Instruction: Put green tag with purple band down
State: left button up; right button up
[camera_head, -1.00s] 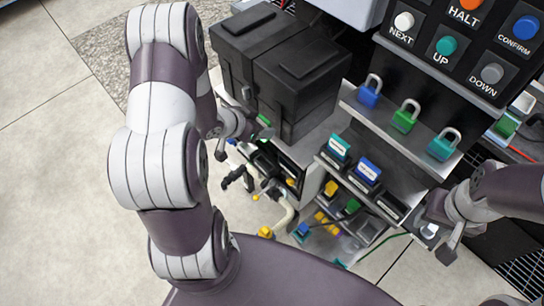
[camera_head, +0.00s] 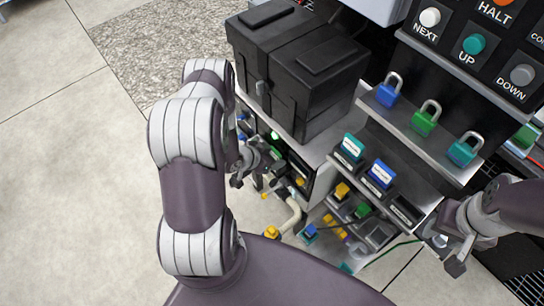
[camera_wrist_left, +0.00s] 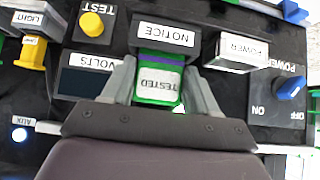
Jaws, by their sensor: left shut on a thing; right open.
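The green tag with a purple band (camera_wrist_left: 158,82), marked TESTED, is between the fingers of my left gripper (camera_wrist_left: 162,92) in the left wrist view. The gripper is shut on it. The tag is in front of a dark panel, just below a NOTICE plate (camera_wrist_left: 166,34); I cannot tell whether it touches the panel. In the head view my left gripper (camera_head: 256,166) is at the panel front below the black boxes, and the tag is not clear there. My right gripper (camera_head: 452,245) is open at the right, beside the lower shelves.
Black boxes (camera_head: 300,75) stand above. Blue, green and teal padlocks (camera_head: 424,120) sit on a shelf. Floor at left is clear.

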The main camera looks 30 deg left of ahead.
pick_arm(q)
jog(key=o, duration=1.1)
jog(key=shift+f, duration=0.1)
jog(key=shift+r, duration=0.25)
jog(key=v, duration=1.2)
notch_tip(320, 180, up, 9)
jog(key=w+n+g+y, duration=0.1)
jog(key=w+g+y, duration=0.2)
jog(key=y, duration=0.1)
jog(key=s+d+r+n+g, duration=0.3)
jog(key=s+d+r, duration=0.6)
jog(key=d, duration=0.2)
jog(key=shift+d+g+p, duration=0.35)
jog(key=shift+g+p, duration=0.05)
jog(key=shift+p, duration=0.05)
